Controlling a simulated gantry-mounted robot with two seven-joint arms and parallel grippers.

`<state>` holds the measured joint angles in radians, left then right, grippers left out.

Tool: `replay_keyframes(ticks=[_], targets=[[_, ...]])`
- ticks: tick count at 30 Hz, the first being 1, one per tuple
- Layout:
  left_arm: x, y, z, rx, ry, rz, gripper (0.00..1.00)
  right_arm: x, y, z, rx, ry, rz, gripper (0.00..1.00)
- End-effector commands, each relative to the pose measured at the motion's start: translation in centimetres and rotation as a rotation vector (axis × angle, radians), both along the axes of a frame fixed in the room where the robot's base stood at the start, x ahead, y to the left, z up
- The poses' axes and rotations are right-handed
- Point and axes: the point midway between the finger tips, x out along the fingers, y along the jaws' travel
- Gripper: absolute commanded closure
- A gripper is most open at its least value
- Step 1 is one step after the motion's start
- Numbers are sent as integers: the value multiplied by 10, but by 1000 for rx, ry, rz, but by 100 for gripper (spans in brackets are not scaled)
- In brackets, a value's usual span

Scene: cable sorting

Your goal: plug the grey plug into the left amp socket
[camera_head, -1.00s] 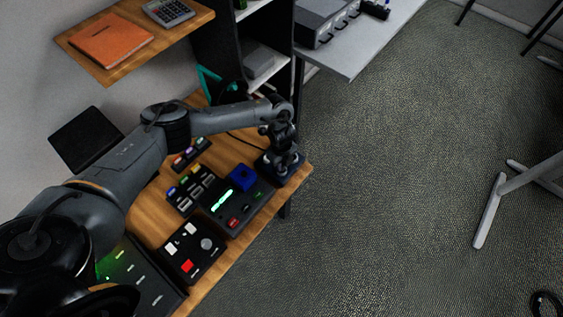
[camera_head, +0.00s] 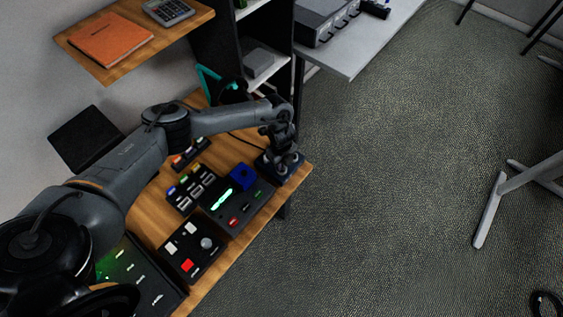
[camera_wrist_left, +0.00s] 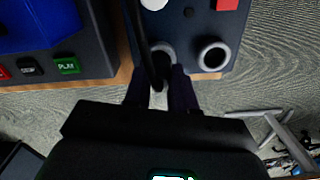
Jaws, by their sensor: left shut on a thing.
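My left gripper (camera_head: 284,150) is over the dark blue amp (camera_head: 268,168) at the right end of the desk. In the left wrist view, its two dark fingers (camera_wrist_left: 160,92) are shut on the light grey plug (camera_wrist_left: 158,99). A black cable (camera_wrist_left: 148,55) runs up from the plug across the view. The amp (camera_wrist_left: 188,25) shows two pale ringed sockets. The plug is right by the left amp socket (camera_wrist_left: 165,48); I cannot tell whether its tip is inside. The right amp socket (camera_wrist_left: 212,56) is empty. My right gripper is out of view.
A dark device with a blue block (camera_head: 242,178) stands left of the amp, and a button box (camera_head: 193,250) is nearer. Small connector blocks (camera_head: 192,188) lie behind. The amp is close to the desk's edge (camera_head: 308,168). Open carpet lies to the right.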

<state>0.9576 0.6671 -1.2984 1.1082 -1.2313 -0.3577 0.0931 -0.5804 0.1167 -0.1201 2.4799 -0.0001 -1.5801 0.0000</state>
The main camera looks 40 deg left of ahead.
Motion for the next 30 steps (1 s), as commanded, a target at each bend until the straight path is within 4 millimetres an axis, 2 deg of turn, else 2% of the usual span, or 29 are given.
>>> replay_keyframes(ticks=[4, 5, 10, 16, 21, 30], targets=[[0, 0, 0, 0, 0, 0, 100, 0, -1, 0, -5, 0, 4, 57], [0, 0, 0, 0, 0, 0, 72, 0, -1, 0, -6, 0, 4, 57], [0, 0, 0, 0, 0, 0, 46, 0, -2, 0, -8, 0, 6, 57], [0, 0, 0, 0, 0, 0, 45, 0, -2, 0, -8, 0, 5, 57], [0, 0, 0, 0, 0, 0, 21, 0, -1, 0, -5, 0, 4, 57], [0, 0, 0, 0, 0, 0, 20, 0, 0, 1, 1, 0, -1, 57]])
